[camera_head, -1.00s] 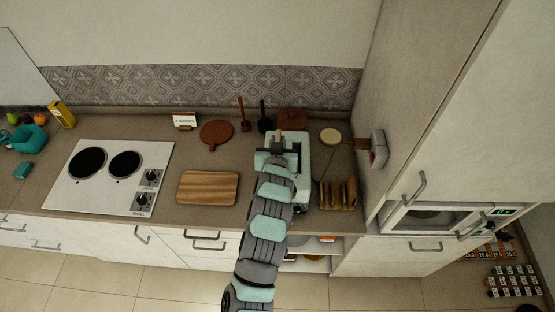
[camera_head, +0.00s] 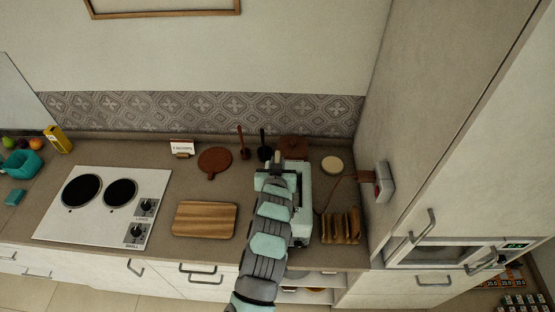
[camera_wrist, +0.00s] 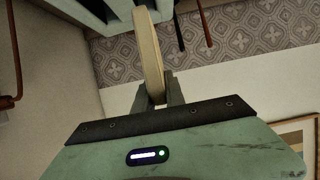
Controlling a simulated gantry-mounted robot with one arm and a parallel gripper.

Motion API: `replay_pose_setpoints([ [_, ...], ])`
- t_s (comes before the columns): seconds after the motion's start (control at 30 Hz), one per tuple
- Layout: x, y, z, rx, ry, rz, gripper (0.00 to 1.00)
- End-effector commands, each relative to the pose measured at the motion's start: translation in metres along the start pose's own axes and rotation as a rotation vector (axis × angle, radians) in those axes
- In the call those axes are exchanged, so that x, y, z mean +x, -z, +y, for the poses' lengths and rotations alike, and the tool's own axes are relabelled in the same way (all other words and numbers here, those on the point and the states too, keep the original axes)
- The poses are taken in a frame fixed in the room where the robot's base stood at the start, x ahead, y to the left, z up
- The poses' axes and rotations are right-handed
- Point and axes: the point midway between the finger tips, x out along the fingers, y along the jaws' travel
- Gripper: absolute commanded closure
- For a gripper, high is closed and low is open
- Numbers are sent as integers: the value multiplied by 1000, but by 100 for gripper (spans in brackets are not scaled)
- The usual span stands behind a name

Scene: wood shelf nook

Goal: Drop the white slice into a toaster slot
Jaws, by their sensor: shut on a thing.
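My gripper (camera_wrist: 160,92) is shut on the white slice (camera_wrist: 148,52), a pale slab seen nearly edge-on in the wrist view. In the head view my gripper (camera_head: 275,168) is over the back left of the mint-green toaster (camera_head: 304,205), and the slice shows only as a small pale sliver (camera_head: 277,157) at its tip. The arm covers much of the toaster, and its slots cannot be made out clearly.
A wooden rack with slices (camera_head: 341,228) stands right of the toaster. A cutting board (camera_head: 205,218) and hob (camera_head: 103,207) lie left. Behind are a brown box (camera_head: 293,147) and upright utensils (camera_head: 243,146). A tall cabinet wall (camera_head: 420,130) bounds the right side.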

Motion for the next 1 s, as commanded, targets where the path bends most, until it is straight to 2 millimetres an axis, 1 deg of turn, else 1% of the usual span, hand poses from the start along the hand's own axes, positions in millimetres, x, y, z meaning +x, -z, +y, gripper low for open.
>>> replay_pose_setpoints([
  [0.03,2,-5,0,1,0,-1,100],
  [1.0,28,-67,0,0,0,3,100],
])
